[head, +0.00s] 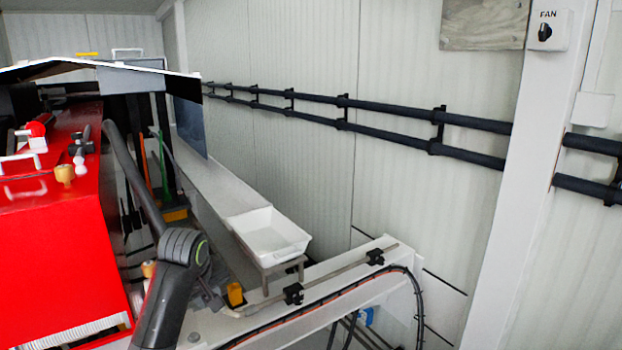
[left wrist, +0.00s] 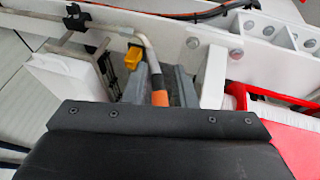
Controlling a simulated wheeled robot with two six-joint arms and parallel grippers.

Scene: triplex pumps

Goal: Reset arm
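One of my dark grey arms (head: 185,260), with a green ring at its joint, rises from the bottom of the head view beside the red machine. Nothing is visibly held. My right gripper is not in view.
A red machine (head: 50,255) stands close at left. A white tray (head: 290,252) sits beside a white beam (head: 400,285) with a cable. A yellow part (head: 235,294) is near my arm. Dark rails (head: 390,112) line the wall; a FAN switch (head: 545,32) is upper right.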

